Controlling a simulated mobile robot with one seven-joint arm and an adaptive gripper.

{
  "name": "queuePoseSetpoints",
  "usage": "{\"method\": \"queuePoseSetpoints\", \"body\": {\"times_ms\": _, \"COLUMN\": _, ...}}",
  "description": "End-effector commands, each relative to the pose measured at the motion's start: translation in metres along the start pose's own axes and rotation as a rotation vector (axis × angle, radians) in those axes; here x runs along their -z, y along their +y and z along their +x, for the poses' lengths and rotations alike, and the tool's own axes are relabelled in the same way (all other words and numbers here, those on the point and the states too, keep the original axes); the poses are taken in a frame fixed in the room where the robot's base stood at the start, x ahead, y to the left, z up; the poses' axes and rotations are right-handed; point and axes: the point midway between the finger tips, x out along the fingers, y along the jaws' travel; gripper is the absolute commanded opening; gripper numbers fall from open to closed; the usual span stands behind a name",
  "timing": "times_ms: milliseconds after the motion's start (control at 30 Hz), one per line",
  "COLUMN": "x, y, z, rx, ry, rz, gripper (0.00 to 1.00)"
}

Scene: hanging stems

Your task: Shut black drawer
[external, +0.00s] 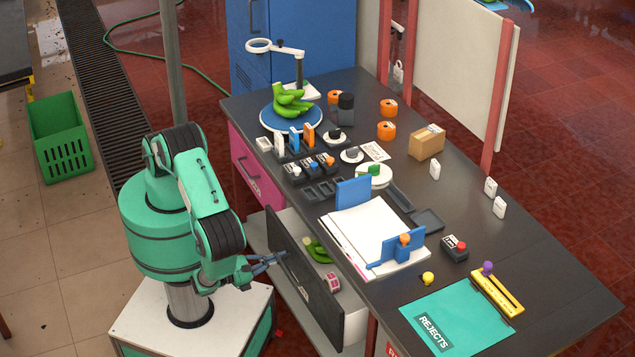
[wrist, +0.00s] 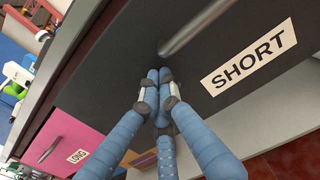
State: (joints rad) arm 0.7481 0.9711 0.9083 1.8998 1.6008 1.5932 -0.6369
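The black drawer (external: 305,275) stands pulled out from the table's left side. Its front also fills much of the wrist view (wrist: 125,65), with a white "SHORT" label and a grey bar handle (wrist: 195,27). Inside the drawer, a green banana-like bunch (external: 318,250) and a pink roll (external: 333,282) show in the external view. My gripper (external: 284,257) is at the outer face of the drawer front, near the handle. In the wrist view its blue fingers (wrist: 157,85) come together at the tips, with nothing seen between them. Whether the tips touch the front is unclear.
The pink "LONG" drawer (external: 257,170) beside it appears shut. The dark tabletop (external: 560,265) above holds a paper stack (external: 355,235), green bananas (external: 290,103) on a scale, and a teal "REJECTS" mat (external: 465,310). A green crate (external: 62,140) stands on the floor at left.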

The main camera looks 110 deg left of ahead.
Motion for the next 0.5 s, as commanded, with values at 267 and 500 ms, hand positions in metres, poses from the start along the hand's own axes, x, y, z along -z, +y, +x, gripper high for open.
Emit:
{"method": "queuePoseSetpoints", "body": {"times_ms": 267, "x": 0.000, "y": 0.001, "z": 0.029, "rx": -0.006, "ry": 0.000, "rz": -0.001, "gripper": 0.00}}
{"method": "queuePoseSetpoints", "body": {"times_ms": 500, "x": 0.000, "y": 0.001, "z": 0.053, "rx": -0.006, "ry": 0.000, "rz": -0.001, "gripper": 0.00}}
